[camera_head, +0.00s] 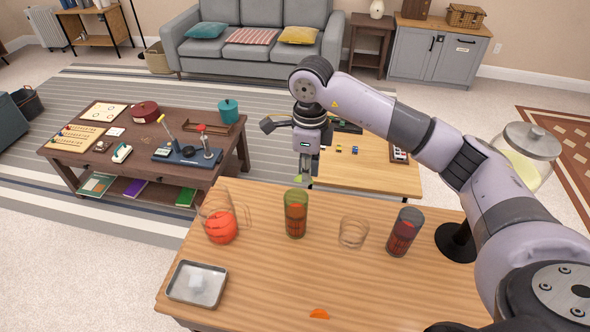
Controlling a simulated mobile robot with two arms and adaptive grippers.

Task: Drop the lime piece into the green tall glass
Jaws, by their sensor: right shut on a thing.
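The green tall glass (296,214) stands upright on the wooden bar top, with reddish-brown contents inside. My right gripper (301,174) points down above and just behind the glass rim in the picture. It is shut on the small lime piece (299,178), which shows green at the fingertips. The lime is apart from the glass in the picture, a little above its rim; the exact depth between them is hard to tell. My left gripper is not in view.
On the bar top (262,277) are a clear pitcher (213,203) with a red thing, a short clear glass (353,232), a dark tinted glass (404,231), a metal tray (197,284) and an orange slice (319,314). A jar (523,155) stands at right. The front middle is mostly clear.

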